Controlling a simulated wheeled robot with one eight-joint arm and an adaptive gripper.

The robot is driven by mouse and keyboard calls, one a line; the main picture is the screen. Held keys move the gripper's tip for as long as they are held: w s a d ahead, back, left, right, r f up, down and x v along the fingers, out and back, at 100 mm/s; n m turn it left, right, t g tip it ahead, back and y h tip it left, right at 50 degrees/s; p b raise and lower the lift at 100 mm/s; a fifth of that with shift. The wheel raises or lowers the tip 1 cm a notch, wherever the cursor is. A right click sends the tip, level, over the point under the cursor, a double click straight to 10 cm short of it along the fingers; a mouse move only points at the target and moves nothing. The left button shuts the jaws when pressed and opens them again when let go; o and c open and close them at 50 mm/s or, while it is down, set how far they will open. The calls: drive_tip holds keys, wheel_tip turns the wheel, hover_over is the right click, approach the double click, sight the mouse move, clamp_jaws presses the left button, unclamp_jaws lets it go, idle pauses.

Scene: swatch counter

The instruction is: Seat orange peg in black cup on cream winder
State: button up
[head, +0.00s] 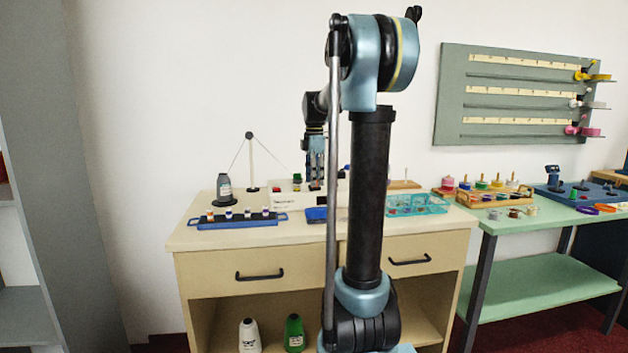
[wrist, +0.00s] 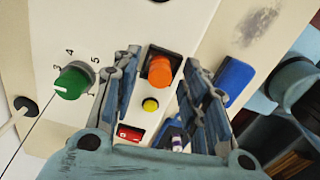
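The orange peg (wrist: 161,69) shows in the wrist view, with its lower end at the dark square of the black cup (wrist: 150,54). I cannot tell how deep it sits. The cup is on the cream winder (wrist: 115,25), which the head view shows at the back of the counter (head: 285,202). My gripper (wrist: 163,62) is open, with one finger on each side of the peg and visible gaps between. In the head view my gripper (head: 315,172) points down over the winder; the peg is too small to make out there.
The winder also carries a green dial (wrist: 72,82), a yellow button (wrist: 150,105) and a red switch (wrist: 129,133). A blue rack (head: 240,221) with several spools lies at the front left, a teal tray (head: 440,207) to the right. A thread stand (head: 251,160) rises at the left.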

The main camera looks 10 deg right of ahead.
wheel_tip(320, 180, up, 12)
idle(0.8)
idle(0.3)
